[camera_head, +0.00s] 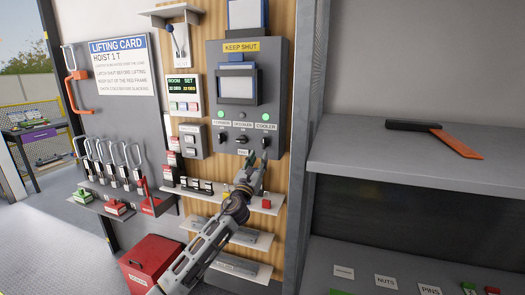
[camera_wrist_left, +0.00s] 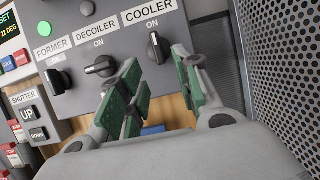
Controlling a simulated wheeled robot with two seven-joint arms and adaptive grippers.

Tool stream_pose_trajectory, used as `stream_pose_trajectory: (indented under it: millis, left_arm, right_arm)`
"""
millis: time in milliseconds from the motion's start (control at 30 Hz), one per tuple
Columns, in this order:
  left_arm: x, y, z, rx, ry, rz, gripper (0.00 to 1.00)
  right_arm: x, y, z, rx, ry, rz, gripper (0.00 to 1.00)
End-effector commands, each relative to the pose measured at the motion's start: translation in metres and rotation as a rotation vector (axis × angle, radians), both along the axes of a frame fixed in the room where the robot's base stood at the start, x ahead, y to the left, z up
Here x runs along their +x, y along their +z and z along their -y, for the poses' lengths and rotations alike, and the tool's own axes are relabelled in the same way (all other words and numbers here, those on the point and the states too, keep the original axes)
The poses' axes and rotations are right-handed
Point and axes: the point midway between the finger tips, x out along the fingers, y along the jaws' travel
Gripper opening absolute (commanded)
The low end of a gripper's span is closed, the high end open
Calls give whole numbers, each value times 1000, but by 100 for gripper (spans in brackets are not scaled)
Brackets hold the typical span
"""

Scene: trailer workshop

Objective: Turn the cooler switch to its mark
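The cooler switch (camera_wrist_left: 157,48) is a black knob under the COOLER label and ON mark in the left wrist view; its handle stands roughly upright there. It also shows small on the grey control panel (camera_head: 276,75) in the head view (camera_head: 265,142). My left gripper (camera_head: 254,161) is just below the panel's switch row. In the left wrist view its green-padded fingers (camera_wrist_left: 162,66) are open and empty, with the knob ahead of the gap between them. I cannot see contact with the knob. My right gripper is in neither view.
The decoiler switch (camera_wrist_left: 101,67) and former switch (camera_wrist_left: 57,80) are close left of the cooler switch. A perforated metal panel (camera_wrist_left: 285,60) is close on the right. Small shelves (camera_head: 210,192) jut out below. A grey shelf (camera_head: 400,150) holds an orange-bladed tool (camera_head: 450,142).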

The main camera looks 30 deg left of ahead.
Motion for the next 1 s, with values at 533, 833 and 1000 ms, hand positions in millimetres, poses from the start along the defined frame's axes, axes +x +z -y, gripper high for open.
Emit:
stream_pose_trajectory:
  millis: [533,833,1000]
  left_arm:
    - [38,17,-10,-3,1,1,33]
    - [51,22,-12,0,0,0,33]
    - [52,22,-13,0,0,0,33]
  right_arm:
    - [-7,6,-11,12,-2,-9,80]
    - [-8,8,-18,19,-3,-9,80]
    - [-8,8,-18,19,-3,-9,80]
